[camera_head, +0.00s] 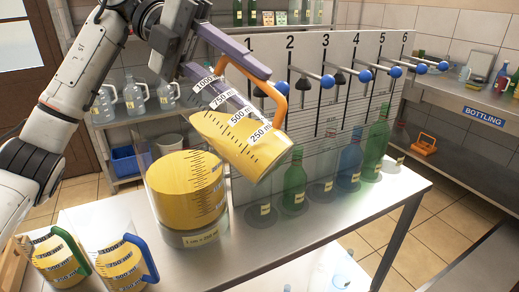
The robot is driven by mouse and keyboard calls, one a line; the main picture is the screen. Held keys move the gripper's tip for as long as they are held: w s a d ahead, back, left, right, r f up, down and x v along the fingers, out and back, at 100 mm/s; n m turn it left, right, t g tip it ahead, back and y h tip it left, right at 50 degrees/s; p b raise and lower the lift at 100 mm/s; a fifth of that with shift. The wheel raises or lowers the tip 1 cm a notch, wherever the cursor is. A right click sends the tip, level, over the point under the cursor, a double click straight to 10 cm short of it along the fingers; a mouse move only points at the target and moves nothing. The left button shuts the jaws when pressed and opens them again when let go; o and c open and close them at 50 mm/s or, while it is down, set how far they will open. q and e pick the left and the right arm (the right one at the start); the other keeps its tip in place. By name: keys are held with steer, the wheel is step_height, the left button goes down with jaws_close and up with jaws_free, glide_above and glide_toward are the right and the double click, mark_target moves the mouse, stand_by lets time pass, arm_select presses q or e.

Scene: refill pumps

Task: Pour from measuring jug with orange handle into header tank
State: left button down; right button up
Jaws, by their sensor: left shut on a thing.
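The measuring jug with the orange handle (243,143) is tilted in the air, its mouth toward the upper left and its base toward the lower right. It holds yellow liquid in its lower part. My left gripper (246,86) is shut on it near the orange handle (275,98); the exact contact is partly hidden. The header tank (187,192) is a clear cylinder with a scale, partly filled with yellow liquid, standing on the bench below and left of the jug. I see no stream between them. My right gripper is not in view.
Two jugs with yellow liquid, one with a green handle (58,258) and one with a blue handle (121,258), stand at the front left. Bottles, including a green one (294,184), stand along the numbered panel (345,100) behind. The bench's front right is clear.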

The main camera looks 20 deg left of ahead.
arm_select(q)
steer(key=shift+r, duration=0.25)
steer(key=shift+w+d+r+p, duration=0.2)
steer(key=shift+w+r+p, duration=0.15)
steer(key=shift+p, duration=0.2)
steer(key=shift+w+d+r+p, duration=0.25)
steer(key=shift+w+p, duration=0.2)
steer(key=shift+w, duration=0.1)
steer(key=shift+f, duration=0.15)
steer(key=shift+s+a+f+b, duration=0.25)
steer(key=shift+s+f+b, duration=0.15)
steer(key=shift+b, duration=0.2)
steer(key=shift+s+a+f+b, duration=0.2)
steer(key=shift+s+f+b, duration=0.15)
steer(key=shift+s, duration=0.15)
steer(key=shift+r, duration=0.2)
